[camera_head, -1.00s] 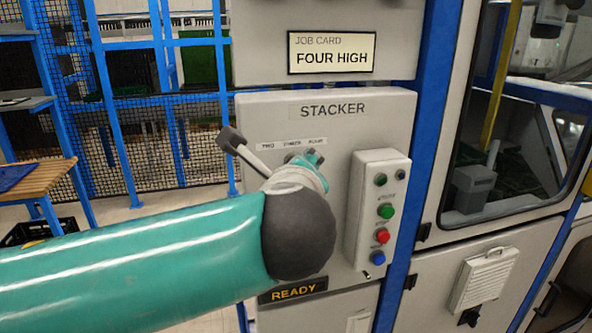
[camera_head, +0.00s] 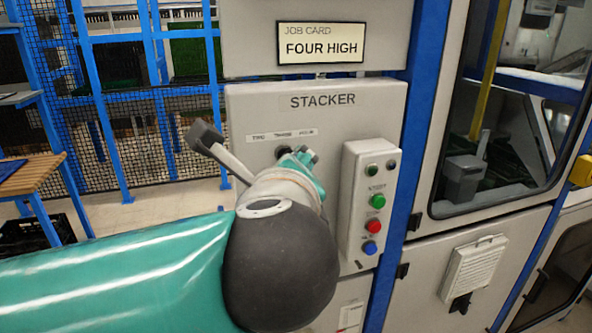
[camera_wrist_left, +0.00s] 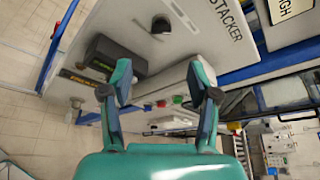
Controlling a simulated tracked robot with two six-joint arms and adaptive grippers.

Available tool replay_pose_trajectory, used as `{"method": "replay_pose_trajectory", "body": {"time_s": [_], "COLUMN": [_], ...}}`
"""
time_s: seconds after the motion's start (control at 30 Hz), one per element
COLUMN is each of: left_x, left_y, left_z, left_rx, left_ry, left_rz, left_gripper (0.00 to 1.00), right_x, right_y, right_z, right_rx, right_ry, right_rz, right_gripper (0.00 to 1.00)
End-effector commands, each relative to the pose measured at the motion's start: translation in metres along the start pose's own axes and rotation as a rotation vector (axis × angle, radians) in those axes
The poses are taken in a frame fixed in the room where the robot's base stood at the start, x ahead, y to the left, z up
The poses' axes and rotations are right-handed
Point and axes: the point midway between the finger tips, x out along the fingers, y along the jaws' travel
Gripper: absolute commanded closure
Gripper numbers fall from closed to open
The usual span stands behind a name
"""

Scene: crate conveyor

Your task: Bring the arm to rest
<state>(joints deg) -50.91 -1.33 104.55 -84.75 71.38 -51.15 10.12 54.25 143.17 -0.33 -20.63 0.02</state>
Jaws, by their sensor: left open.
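My left arm reaches in from the left in the head view, in front of the stacker panel (camera_head: 340,105). Its large dark wrist joint hides most of my left gripper (camera_head: 308,162); only teal finger parts show. In the left wrist view, the two fingers of my left gripper (camera_wrist_left: 158,82) are spread apart with nothing between them. A dark selector knob (camera_head: 284,151) shows just behind the gripper in the head view, below the number labels. The knob (camera_wrist_left: 160,25) is clear of the fingers in the left wrist view. My right gripper is not in view.
A button box (camera_head: 370,200) with green, red and blue buttons is right of the wrist. A job card (camera_head: 321,43) above reads FOUR HIGH. A blue post (camera_head: 427,110) and a windowed cabinet stand right. A wooden bench (camera_head: 28,178) and blue mesh fence stand left.

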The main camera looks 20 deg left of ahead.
Motion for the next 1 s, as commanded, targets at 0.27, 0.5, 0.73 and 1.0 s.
{"method": "replay_pose_trajectory", "body": {"time_s": [0.27,0.5,0.73,1.0], "left_x": [0.014,0.066,0.096,0.073], "left_y": [0.010,0.075,0.196,0.362], "left_z": [-0.024,-0.136,-0.264,-0.388], "left_rx": [0.003,-0.059,-0.329,-1.051], "left_ry": [0.049,0.291,0.550,0.556], "left_rz": [0.032,0.227,0.605,1.262], "left_gripper": [0.40,0.40,0.40,0.40], "right_x": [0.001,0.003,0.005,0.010], "right_y": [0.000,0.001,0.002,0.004], "right_z": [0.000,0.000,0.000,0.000], "right_rx": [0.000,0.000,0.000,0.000], "right_ry": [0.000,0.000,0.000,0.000], "right_rz": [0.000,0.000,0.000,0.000], "right_gripper": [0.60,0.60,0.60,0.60]}}
